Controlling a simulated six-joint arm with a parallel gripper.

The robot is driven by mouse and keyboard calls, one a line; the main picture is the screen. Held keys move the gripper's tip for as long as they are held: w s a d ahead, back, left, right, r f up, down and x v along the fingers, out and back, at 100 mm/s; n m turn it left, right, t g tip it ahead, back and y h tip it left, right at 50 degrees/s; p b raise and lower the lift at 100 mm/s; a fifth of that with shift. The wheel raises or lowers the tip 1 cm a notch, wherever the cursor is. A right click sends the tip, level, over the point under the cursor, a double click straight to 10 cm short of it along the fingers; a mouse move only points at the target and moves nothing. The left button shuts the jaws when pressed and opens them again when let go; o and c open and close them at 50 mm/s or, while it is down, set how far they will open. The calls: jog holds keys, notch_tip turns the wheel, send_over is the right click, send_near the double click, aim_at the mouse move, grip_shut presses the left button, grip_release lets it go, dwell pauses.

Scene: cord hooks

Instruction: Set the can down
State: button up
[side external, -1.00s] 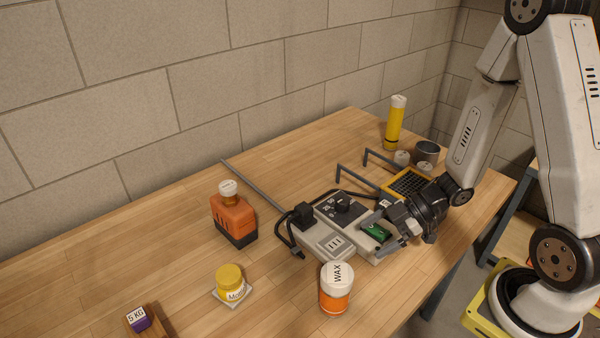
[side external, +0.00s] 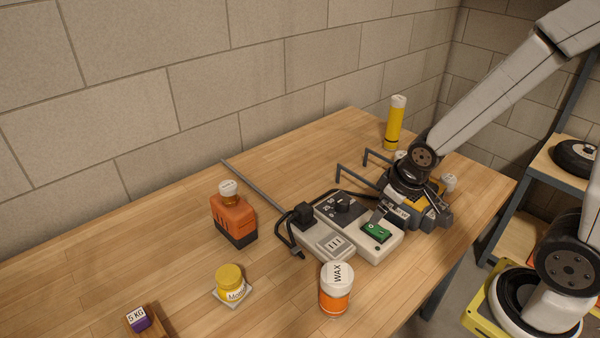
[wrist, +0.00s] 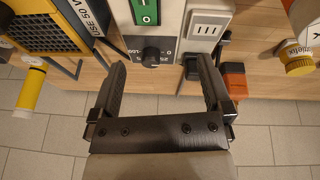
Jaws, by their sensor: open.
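The clearest can in view is an orange one with a white lid marked WAX (side external: 335,293). It stands upright on the wooden bench (side external: 285,180), in front of the power strip, and nothing holds it. A small white-lidded container (side external: 449,183) stands to the right of my arm, partly hidden. I cannot tell which one the task means. My gripper (side external: 405,212) is low over the right part of the bench, beside the grey switch box.
The grey box has a green switch (side external: 377,232) and joins a socket strip (side external: 328,243).

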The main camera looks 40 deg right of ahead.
jog(key=shift+s+a+r+m+g+y, duration=0.15)
jog(key=shift+s+a+r+m+g, duration=0.2)
jog(key=shift+s+a, duration=0.2)
jog(key=shift+s+a+r+m+g+y, duration=0.15)
jog(key=shift+s+a+r+m+g, duration=0.2)
jog(key=shift+a, duration=0.3)
